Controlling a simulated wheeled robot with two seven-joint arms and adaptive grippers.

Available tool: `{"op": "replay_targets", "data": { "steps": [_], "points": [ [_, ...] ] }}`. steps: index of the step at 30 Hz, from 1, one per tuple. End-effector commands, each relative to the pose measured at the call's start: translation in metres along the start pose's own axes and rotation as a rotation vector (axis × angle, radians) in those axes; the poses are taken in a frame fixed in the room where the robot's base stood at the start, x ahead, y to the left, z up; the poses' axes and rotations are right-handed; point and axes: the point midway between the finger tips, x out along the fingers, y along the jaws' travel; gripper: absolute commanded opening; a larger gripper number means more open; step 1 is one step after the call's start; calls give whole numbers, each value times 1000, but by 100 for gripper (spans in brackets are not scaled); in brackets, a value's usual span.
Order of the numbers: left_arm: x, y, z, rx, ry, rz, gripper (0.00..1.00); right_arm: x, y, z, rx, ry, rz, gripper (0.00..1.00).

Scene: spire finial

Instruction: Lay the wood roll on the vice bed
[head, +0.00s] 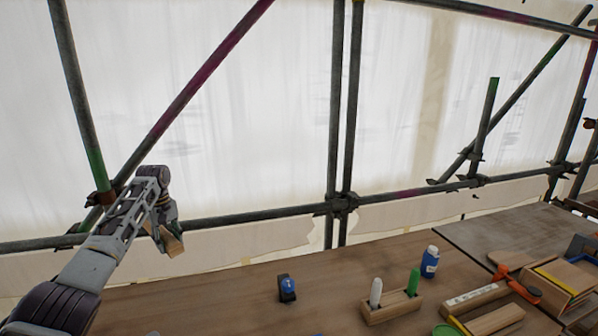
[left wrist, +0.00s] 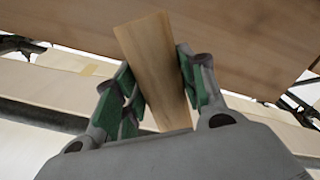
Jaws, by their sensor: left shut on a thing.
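The wood roll (head: 173,246) is a pale brown wooden piece held at the left, above the back edge of the workbench. It also shows in the left wrist view as a flat-looking bar (left wrist: 155,60) between the green finger pads. My left gripper (head: 165,230) is shut on it, with the pads (left wrist: 160,88) on both sides. In the head view the fingers partly hide the wood. I cannot clearly make out a vice bed; a blue-grey object (head: 581,246) at the right edge is cut off. My right gripper is not in view.
The workbench (head: 220,305) holds a small dark-and-blue item (head: 287,288), a wooden holder (head: 392,307) with markers, a blue bottle (head: 430,261), an orange-handled tool (head: 520,288) and wooden boxes (head: 565,280). Scaffold poles (head: 338,120) stand behind. The bench's left part is mostly clear.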

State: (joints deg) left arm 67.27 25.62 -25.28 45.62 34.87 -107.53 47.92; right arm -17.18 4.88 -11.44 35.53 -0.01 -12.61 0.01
Motion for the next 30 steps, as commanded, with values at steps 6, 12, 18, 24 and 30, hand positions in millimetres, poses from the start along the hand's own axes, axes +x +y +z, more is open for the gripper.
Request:
{"op": "replay_targets", "data": {
  "steps": [6, 12, 18, 24, 30],
  "points": [
    [1, 0, 0, -50, 2, 1, 10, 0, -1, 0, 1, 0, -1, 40],
    [3, 1, 9, 0, 1, 0, 10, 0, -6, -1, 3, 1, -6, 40],
    [8, 2, 23, 63, 2, -1, 10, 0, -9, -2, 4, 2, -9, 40],
    [18, 6, 45, 153, 1, -1, 10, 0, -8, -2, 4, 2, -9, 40],
    [32, 8, 72, 243, 2, -2, 10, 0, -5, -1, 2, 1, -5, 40]
  ]
}}
